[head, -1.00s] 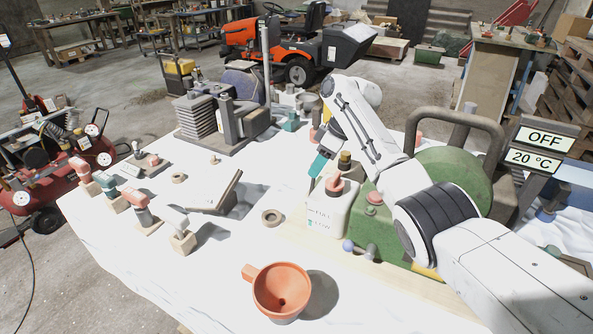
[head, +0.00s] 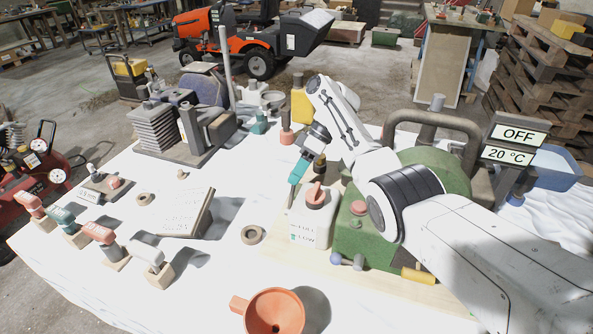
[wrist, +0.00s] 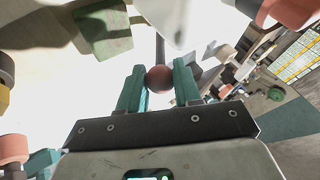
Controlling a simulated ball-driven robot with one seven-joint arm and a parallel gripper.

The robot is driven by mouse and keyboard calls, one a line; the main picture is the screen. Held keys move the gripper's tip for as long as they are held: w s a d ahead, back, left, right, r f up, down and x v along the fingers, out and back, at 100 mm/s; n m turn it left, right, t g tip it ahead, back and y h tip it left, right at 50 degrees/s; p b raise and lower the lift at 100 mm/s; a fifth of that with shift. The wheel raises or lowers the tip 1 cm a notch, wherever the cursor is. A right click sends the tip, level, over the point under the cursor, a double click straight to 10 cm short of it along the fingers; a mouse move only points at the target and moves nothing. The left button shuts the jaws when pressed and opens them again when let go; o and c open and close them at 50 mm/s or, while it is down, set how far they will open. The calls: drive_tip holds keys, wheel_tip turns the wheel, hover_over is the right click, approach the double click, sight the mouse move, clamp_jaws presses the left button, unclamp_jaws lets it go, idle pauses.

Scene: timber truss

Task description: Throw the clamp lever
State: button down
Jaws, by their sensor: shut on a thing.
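The clamp lever shows in the wrist view as a reddish-brown ball knob (wrist: 159,79) on a dark rod. The knob sits between the two teal fingers of my gripper (wrist: 159,88), which are shut on it. In the head view my gripper (head: 297,172) points down just behind and left of a white bottle with a red cap (head: 310,230). The knob is not clear there, and the clamp's base is hidden or too small to make out.
A green machine with a grey handle (head: 365,240) stands right of the bottle, close under my arm. An orange funnel (head: 275,312), a ring (head: 252,235) and a tilted board (head: 185,212) are in front and left. White cloth between them is clear.

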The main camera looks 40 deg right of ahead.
drive_tip(key=shift+w+d+f, duration=0.1)
drive_tip(key=shift+d+f, duration=0.05)
drive_tip(key=shift+d, duration=0.25)
drive_tip(key=c, duration=1)
unclamp_jaws()
drive_tip(key=shift+w+d+f, duration=0.1)
drive_tip(key=shift+w+d, duration=0.05)
drive_tip(key=shift+d, duration=0.05)
drive_tip(key=shift+o, duration=1.1)
drive_tip(key=shift+a, duration=0.2)
drive_tip(key=b+v, duration=0.3)
drive_tip(key=v, duration=0.8)
drive_tip(key=shift+a, duration=0.1)
